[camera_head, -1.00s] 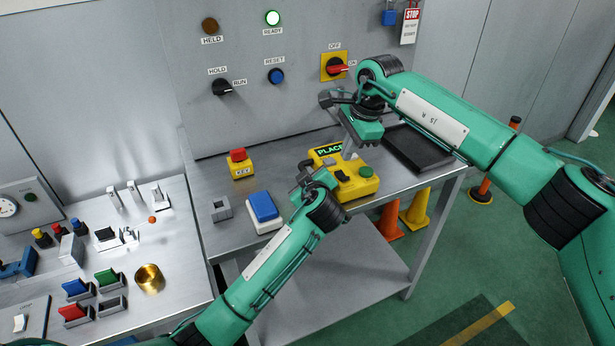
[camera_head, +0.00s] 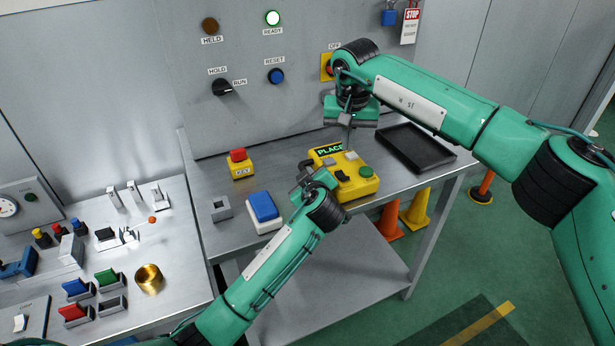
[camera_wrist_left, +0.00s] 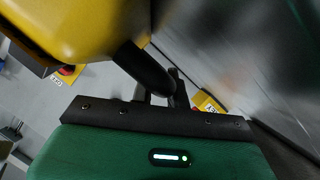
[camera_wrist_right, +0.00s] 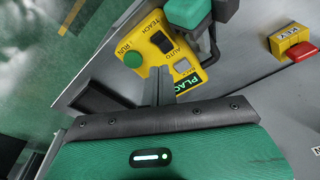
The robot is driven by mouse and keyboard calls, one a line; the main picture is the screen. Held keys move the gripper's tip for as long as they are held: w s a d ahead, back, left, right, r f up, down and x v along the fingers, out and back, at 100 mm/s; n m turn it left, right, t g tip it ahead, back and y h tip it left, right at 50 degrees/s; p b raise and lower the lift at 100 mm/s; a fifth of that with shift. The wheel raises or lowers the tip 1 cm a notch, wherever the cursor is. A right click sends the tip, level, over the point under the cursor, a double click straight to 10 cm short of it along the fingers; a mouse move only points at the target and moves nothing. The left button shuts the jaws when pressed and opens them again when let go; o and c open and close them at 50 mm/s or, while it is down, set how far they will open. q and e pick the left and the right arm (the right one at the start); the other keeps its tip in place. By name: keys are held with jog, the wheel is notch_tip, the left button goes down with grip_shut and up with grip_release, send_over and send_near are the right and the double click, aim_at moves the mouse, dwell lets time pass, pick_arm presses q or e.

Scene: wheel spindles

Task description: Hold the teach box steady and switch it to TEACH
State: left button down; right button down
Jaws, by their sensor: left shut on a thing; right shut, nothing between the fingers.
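The yellow teach box (camera_head: 352,191) sits on the metal bench with its display reading PLACE. In the right wrist view the box (camera_wrist_right: 190,50) shows a green button (camera_wrist_right: 133,60), a grey button (camera_wrist_right: 183,66) and a black selector (camera_wrist_right: 161,43) among the labels TEACH, AUTO and RUN. I cannot tell where the selector points. My left gripper (camera_head: 308,178) is shut on the box's black side handle (camera_wrist_left: 145,68). My right gripper (camera_head: 348,143) is shut and empty above the box's far edge, near the display. Its fingers (camera_wrist_right: 158,88) partly cover the box in the right wrist view.
A black tray (camera_head: 417,164) lies right of the box. A blue-topped block (camera_head: 263,208), a grey socket block (camera_head: 221,209) and a red-topped yellow KEY block (camera_head: 239,165) stand to its left. The upright panel is close behind. Yellow (camera_head: 415,209) and orange cones stand on the floor.

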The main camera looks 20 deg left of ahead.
pick_arm(q)
jog(key=shift+f, duration=0.1)
pick_arm(e)
send_over(344, 176)
jog(key=s, duration=0.1)
jog(key=shift+d+f, duration=0.1)
jog(key=shift+f, duration=3.05)
jog(key=shift+f, duration=0.9)
jog(key=shift+r, duration=0.1)
notch_tip(344, 176, up, 7)
dwell(0.3)
pick_arm(q)
jog(key=c, duration=1.3)
grip_release()
jog(key=shift+s, duration=0.1)
